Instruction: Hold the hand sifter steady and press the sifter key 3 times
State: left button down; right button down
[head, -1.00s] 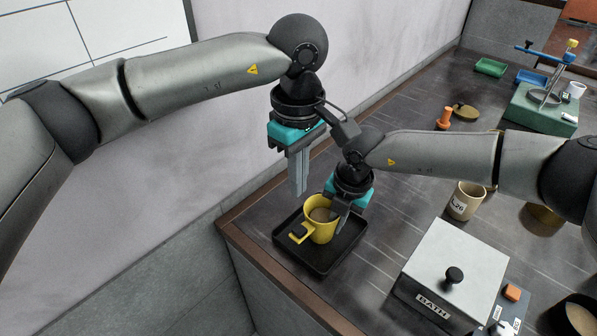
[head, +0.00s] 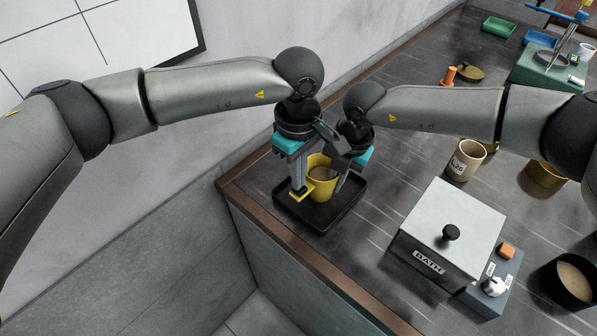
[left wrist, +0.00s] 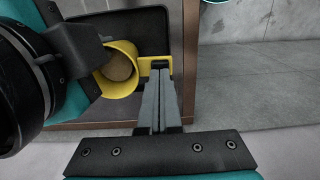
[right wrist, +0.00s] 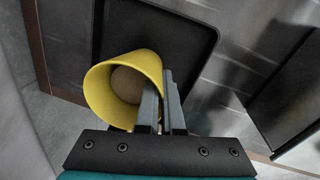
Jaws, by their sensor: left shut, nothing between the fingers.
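The yellow hand sifter (head: 321,183) stands upright on a black tray (head: 334,217), with pale brown material inside. Its wall and opening also show in the left wrist view (left wrist: 125,52) and right wrist view (right wrist: 97,98). My right gripper (head: 342,186) is shut on the sifter's wall, with one finger inside the cup and one outside in the right wrist view (right wrist: 160,86). My left gripper (head: 298,189) is shut and empty, its tips pointing down at the dark sifter key (left wrist: 160,64) on the yellow side arm. I cannot tell whether they touch the key.
A white-lidded bath (head: 450,225) with a control box (head: 492,292) stands to the right. A labelled beige cup (head: 465,162), a brass pot (head: 546,177) and a dark bowl (head: 566,283) are further right. The counter's wooden edge (head: 262,215) runs close by the tray.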

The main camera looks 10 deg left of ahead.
pick_arm(q)
jog(key=shift+s+f, duration=0.15)
jog(key=shift+f, duration=0.95)
notch_tip(320, 180, up, 15)
jog(key=shift+f, duration=0.2)
jog(key=shift+s+r+t, duration=0.4)
jog(key=shift+s+r, duration=0.25)
jog(key=shift+s, duration=0.05)
jog(key=f, duration=0.9)
jog(key=w+f, duration=0.1)
jog(key=f, duration=0.4)
jog(key=shift+d, duration=0.15)
